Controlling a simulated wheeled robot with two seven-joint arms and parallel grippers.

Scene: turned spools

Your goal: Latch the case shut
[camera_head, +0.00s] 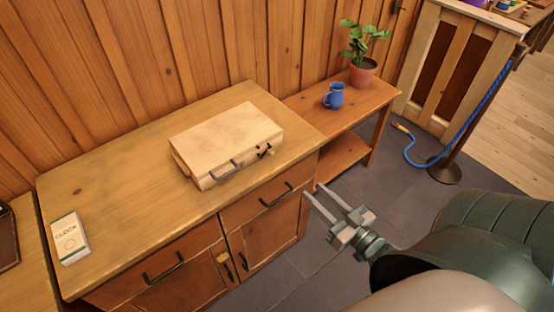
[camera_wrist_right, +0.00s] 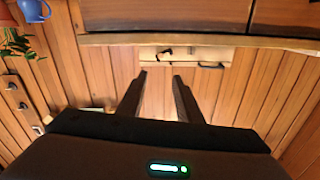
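The pale wooden case (camera_head: 228,137) lies flat on the cabinet top, its lid down or nearly down. I cannot tell whether a thin gap remains. On its front are a grey carry handle (camera_head: 222,169) and a small dark latch (camera_head: 265,151) near the right corner; the latch's exact position is too small to read. In the right wrist view the case (camera_wrist_right: 187,55) shows beyond the fingertips, with its latch (camera_wrist_right: 164,51). My right gripper (camera_head: 312,189) is open and empty, in front of the cabinet's right end, apart from the case. My left gripper is not in view.
The wooden cabinet (camera_head: 120,180) has a white card box (camera_head: 70,238) at its left front. A lower bench (camera_head: 310,110) at the right holds a blue mug (camera_head: 334,96) and a potted plant (camera_head: 363,73). A rope post (camera_head: 445,168) stands farther right. The cabinet top around the case is clear.

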